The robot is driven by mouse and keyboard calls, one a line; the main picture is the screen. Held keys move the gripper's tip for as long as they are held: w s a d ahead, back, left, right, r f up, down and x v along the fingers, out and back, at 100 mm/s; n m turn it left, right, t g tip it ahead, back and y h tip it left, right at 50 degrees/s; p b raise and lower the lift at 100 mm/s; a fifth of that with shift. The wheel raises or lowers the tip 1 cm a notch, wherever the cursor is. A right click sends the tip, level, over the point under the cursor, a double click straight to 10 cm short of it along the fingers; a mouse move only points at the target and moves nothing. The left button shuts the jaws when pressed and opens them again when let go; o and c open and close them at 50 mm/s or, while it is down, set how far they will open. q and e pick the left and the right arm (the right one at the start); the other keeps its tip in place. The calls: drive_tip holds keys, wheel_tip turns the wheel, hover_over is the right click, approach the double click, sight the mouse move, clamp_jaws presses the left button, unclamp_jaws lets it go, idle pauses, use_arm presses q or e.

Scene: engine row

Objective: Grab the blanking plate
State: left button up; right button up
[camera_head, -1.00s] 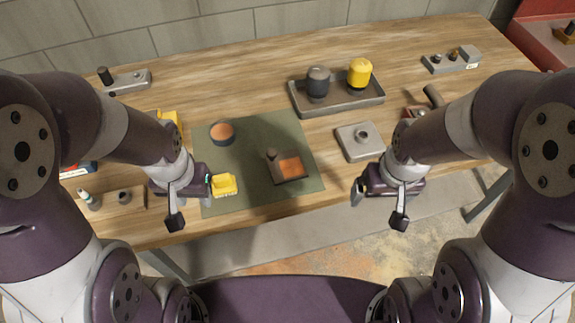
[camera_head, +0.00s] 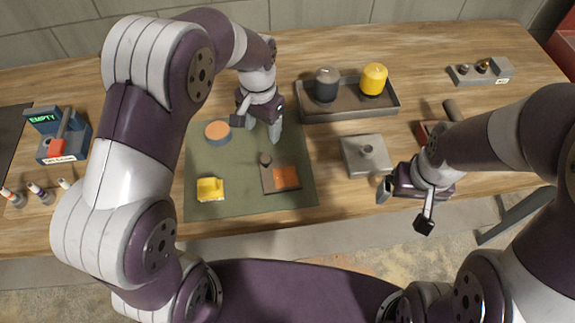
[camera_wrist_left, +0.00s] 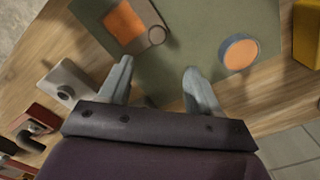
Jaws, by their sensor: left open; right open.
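I cannot tell for sure which part is the blanking plate. A dark flat plate with an orange square and a small knob (camera_head: 283,177) lies on the green mat (camera_head: 230,165); it shows at the top of the left wrist view (camera_wrist_left: 128,22). A grey square plate with a central knob (camera_head: 364,158) lies on the wood right of the mat. My left gripper (camera_head: 261,126) is open and empty, pointing down over the mat's back edge, behind the dark plate. My right gripper (camera_head: 404,207) is open and empty at the table's front edge, near the grey plate.
A round orange-topped part (camera_head: 217,132) and a yellow block (camera_head: 210,189) are on the mat. A tray (camera_head: 350,113) holds a dark and a yellow cylinder. A grey block (camera_head: 482,72) is back right.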

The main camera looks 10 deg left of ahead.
sight(265, 158)
use_arm(q)
drive_tip(key=f, duration=0.1)
drive_tip(key=s+f, duration=0.1)
drive_tip(key=a+f, duration=0.1)
drive_tip(key=shift+s+f+p, duration=0.15)
drive_tip(key=shift+p, duration=0.2)
drive_tip(key=shift+w+d+f+p, duration=0.15)
drive_tip(key=shift+w+d+f, duration=0.15)
drive_tip(key=shift+f, duration=0.3)
drive_tip(key=shift+w+d+f+p, duration=0.15)
drive_tip(key=shift+w+d+f, duration=0.1)
drive_tip(key=shift+f, duration=0.35)
drive_tip(key=f, duration=0.2)
drive_tip(key=s+f+p, duration=0.1)
drive_tip(key=f, duration=0.1)
drive_tip(key=shift+s+a+f, duration=0.1)
drive_tip(key=shift+f, duration=0.25)
drive_tip(key=shift+w+d, duration=0.2)
drive_tip(key=shift+w, duration=0.05)
drive_tip(key=c, duration=1)
drive_tip(key=shift+a, duration=0.1)
clamp_jaws()
use_arm(e)
drive_tip(key=r, duration=0.3)
drive_tip(key=shift+s+a, duration=0.15)
drive_tip(key=shift+a, duration=0.05)
